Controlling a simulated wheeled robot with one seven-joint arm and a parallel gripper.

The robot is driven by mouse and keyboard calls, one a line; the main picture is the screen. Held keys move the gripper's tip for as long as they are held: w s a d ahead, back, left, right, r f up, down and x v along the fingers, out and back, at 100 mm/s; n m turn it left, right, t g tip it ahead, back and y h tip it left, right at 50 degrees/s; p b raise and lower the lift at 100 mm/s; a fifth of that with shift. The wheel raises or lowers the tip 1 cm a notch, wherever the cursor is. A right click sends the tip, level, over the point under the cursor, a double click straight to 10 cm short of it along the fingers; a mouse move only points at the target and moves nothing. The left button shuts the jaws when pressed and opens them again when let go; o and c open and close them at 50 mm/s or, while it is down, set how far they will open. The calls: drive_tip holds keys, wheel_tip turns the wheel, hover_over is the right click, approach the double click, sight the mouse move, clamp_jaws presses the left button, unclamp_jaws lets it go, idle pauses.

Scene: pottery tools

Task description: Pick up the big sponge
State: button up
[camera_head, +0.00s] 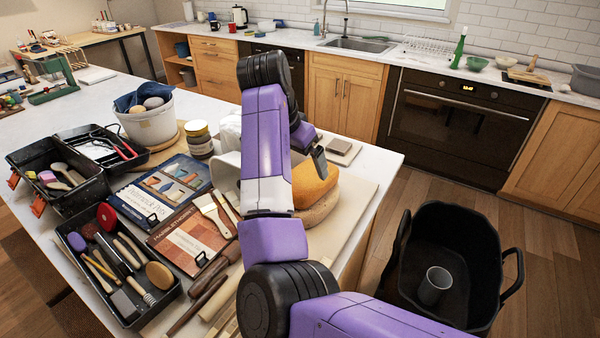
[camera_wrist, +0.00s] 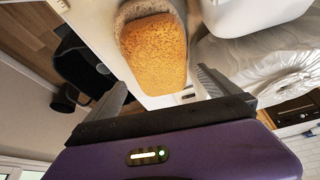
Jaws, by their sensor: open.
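The big sponge (camera_head: 316,187) is a rounded orange-yellow block. It sits near the right side of the worktop, on or against a brownish rounded thing (camera_head: 319,212). My arm hides its left part in the head view. In the wrist view the sponge (camera_wrist: 156,55) shows ahead of my gripper (camera_wrist: 160,80), roughly between the two fingers. The fingers are wide apart with nothing between them. In the head view my gripper (camera_head: 318,158) is just above and beside the sponge's upper end; whether it touches cannot be told.
A white plastic bag (camera_wrist: 265,65) lies beside the sponge. Books (camera_head: 170,190), a tool tray (camera_head: 118,265) and a wooden roller (camera_head: 215,300) lie left of my arm. A small block on a pale slab (camera_head: 341,147) lies behind. A black bin (camera_head: 450,235) stands on the floor right.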

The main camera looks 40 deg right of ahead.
sight(308, 175)
drive_tip(key=shift+p+x, duration=0.95)
drive_tip(key=shift+x, duration=2.8)
drive_tip(key=shift+s, duration=0.1)
drive_tip(key=c, duration=1.1)
drive_tip(key=shift+r, duration=0.1)
wheel_tip(308, 175, up, 20)
drive_tip(key=b, duration=0.2)
drive_tip(key=o, duration=0.5)
drive_tip(key=shift+c, duration=0.2)
drive_tip(key=c, duration=0.5)
